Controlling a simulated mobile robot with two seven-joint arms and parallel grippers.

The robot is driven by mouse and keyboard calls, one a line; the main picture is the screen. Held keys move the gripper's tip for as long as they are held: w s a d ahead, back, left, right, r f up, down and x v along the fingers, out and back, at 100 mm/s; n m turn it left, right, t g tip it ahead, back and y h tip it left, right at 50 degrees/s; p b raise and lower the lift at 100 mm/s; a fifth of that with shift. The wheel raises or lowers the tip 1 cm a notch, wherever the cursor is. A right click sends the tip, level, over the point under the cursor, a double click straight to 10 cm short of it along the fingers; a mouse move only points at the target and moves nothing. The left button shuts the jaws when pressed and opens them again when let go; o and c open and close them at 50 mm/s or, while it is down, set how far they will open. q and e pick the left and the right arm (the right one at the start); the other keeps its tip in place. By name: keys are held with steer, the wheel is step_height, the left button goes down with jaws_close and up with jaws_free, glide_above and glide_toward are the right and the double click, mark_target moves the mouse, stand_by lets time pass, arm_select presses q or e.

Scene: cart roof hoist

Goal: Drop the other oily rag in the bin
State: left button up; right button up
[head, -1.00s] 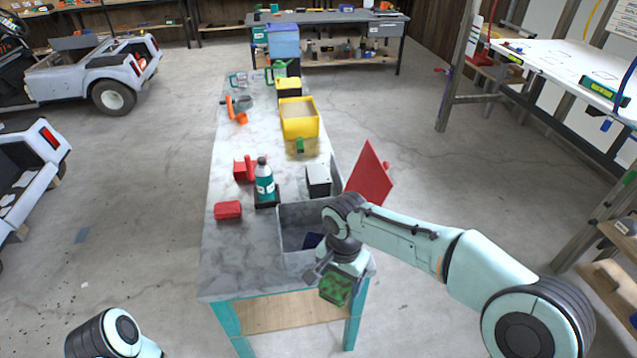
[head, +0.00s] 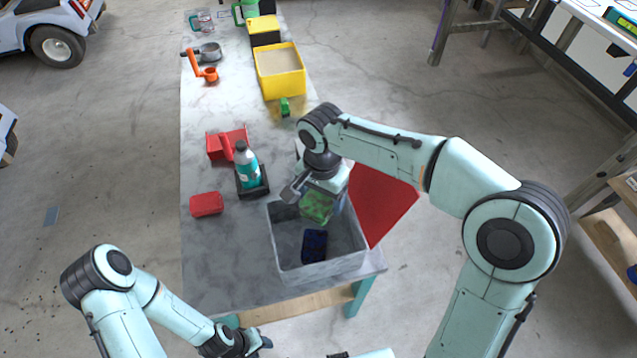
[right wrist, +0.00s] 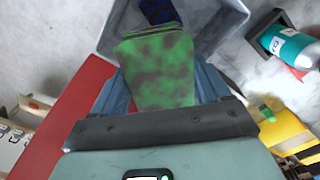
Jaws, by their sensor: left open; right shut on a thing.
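My right gripper (head: 312,195) is shut on a green rag with dark stains (head: 317,208). The rag also fills the middle of the right wrist view (right wrist: 158,68). In the head view it hangs over the far part of the grey open bin (head: 283,258), which stands at the table's near right end. Whether the rag is below the rim I cannot tell. A dark blue rag (head: 314,245) lies on the bin floor, and part of it shows in the right wrist view (right wrist: 160,11). My left gripper (head: 258,345) is open and empty, low in front of the table.
A red lid (head: 380,205) stands up at the bin's right side. A teal bottle (head: 246,168) in a black tray, a red block (head: 206,204) and a red tool holder (head: 222,145) stand left of the bin. A yellow box (head: 279,72) is farther back. The table's near left is clear.

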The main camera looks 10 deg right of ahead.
mark_target(322, 198)
steer(key=shift+s+f, duration=0.15)
steer(key=shift+f, duration=0.4)
arm_select(q)
steer(key=s+f+b, duration=0.1)
steer(key=f, duration=0.1)
steer(key=s+f+b, duration=0.1)
steer(key=s+f, duration=0.1)
steer(key=shift+s+b, duration=0.15)
steer(key=shift+b, duration=0.25)
arm_select(e)
step_height(322, 198, down, 5)
steer(key=shift+r, duration=0.2)
steer(key=o, duration=1)
steer(key=shift+r, duration=0.15)
step_height(322, 198, up, 13)
steer(key=shift+r+p, duration=0.1)
steer(key=shift+p, duration=1)
arm_select(q)
steer(key=w+r, duration=0.2)
steer(key=r, duration=0.1)
steer(key=shift+f, duration=0.1)
